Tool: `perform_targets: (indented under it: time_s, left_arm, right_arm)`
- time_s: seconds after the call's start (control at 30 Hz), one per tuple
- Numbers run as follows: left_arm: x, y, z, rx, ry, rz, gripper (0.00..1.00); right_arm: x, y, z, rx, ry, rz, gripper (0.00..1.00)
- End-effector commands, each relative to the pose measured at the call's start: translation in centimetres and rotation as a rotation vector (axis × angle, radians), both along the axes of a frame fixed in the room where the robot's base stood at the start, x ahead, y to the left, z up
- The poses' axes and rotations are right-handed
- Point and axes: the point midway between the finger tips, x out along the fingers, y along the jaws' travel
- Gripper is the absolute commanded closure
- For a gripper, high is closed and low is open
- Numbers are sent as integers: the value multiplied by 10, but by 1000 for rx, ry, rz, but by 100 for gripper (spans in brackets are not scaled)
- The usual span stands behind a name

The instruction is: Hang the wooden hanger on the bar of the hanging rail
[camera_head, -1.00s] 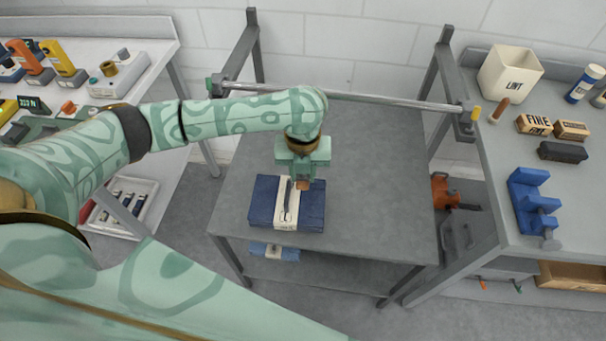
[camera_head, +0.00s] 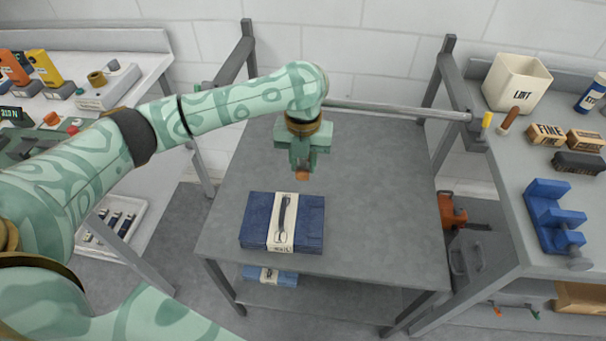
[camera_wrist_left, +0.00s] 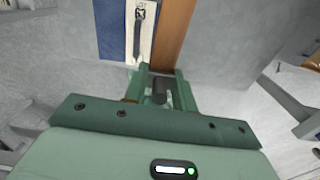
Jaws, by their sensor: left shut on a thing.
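My left gripper (camera_head: 302,165) is shut on a brown wooden piece, which looks like the wooden hanger (camera_head: 302,176). Only a small brown end shows below the fingers in the head view. In the left wrist view the hanger (camera_wrist_left: 173,35) is a brown strip running away from the fingers (camera_wrist_left: 160,85); its hook and full shape are hidden. The bar (camera_head: 400,109) of the hanging rail is a grey rod across the back of the grey table, behind my gripper. My left forearm covers its left part. My right gripper is not in view.
A folded blue cloth with a pale band (camera_head: 310,222) lies on the table (camera_head: 380,200), nearer than the gripper. Posts (camera_head: 440,80) stand at the table's back corners. Side benches hold a white bin (camera_head: 515,82) and a blue vise (camera_head: 553,215). The table's right half is clear.

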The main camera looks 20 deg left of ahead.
Motion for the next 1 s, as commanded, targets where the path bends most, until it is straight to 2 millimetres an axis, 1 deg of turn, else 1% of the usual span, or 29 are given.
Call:
perform_targets:
  time_s: [0.03, 0.17, 0.23, 0.5, 0.9, 0.93, 0.97, 1.0]
  left_arm:
    - [5, 1, -5, 0, 1, 0, 100]
    - [15, 4, -5, 0, 1, -1, 100]
    - [13, 3, -10, 0, 2, -1, 100]
    - [13, 4, -25, 0, 1, 1, 100]
    - [13, 3, -28, -1, 1, 1, 100]
    - [13, 3, -29, -1, 1, 1, 70]
    - [13, 3, -29, 0, 1, 1, 62]
    - [13, 4, -29, 0, 1, 1, 51]
  right_arm:
    - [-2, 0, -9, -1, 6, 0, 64]
    - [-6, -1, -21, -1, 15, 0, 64]
    - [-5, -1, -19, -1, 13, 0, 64]
    - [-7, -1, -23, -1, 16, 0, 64]
    - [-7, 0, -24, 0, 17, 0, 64]
    - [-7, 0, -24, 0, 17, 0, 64]
    - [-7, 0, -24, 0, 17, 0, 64]
    - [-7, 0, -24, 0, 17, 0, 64]
